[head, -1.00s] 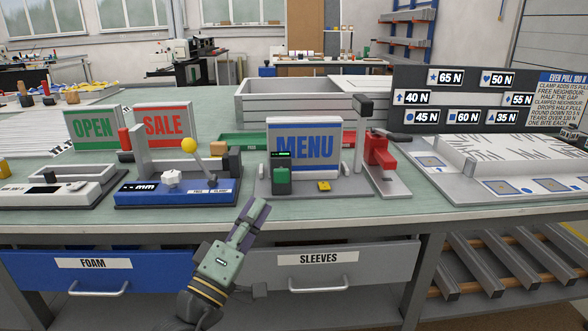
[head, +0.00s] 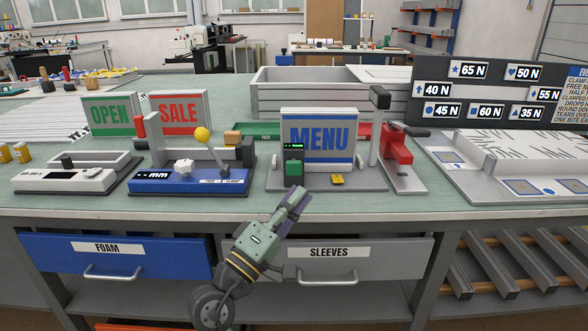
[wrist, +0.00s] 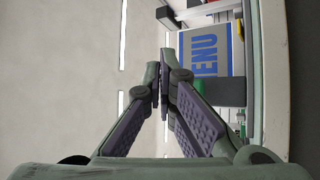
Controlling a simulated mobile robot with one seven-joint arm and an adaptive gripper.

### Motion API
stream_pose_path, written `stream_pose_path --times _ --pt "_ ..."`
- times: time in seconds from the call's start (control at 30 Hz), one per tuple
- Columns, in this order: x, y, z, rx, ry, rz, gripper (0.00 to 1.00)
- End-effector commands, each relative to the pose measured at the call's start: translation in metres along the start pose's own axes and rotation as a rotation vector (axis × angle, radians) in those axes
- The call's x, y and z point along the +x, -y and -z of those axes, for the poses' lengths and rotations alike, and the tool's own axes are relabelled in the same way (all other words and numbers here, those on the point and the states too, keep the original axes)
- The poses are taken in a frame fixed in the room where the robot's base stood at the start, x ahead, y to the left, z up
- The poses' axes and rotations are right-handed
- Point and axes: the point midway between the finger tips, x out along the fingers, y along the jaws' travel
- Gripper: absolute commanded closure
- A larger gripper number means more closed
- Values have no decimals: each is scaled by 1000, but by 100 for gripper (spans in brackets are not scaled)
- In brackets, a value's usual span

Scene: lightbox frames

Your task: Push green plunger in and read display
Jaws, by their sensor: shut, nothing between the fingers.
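A green block-shaped plunger (head: 294,173) stands at the front left of a grey fixture (head: 338,181) on the workbench. A small dark display (head: 293,147) with green lit marks sits just above it; the marks are too small to read. A MENU lightbox frame (head: 340,143) stands upright in the fixture behind them, and also shows sideways in the wrist view (wrist: 200,55). My gripper (head: 298,196) is shut and empty, its fingertips in front of the bench edge and just below the plunger in the head view. In the wrist view its fingertips (wrist: 161,82) meet.
A blue unit (head: 190,186) with a yellow-knobbed lever stands left of the fixture. A red clamp (head: 396,150) stands to its right. A yellow piece (head: 337,180) lies right of the plunger. A force board (head: 487,95) stands at the back right. Drawers (head: 372,262) are below the bench.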

Motion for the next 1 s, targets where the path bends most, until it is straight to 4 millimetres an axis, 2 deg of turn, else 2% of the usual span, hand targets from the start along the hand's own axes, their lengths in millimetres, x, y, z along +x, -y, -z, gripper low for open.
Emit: stream_pose_path --times 0.2,0.4,1.0 --pt "23 16 16 -1 2 0 100" --pt "35 26 25 0 1 0 100" --pt "40 29 29 0 0 0 100"
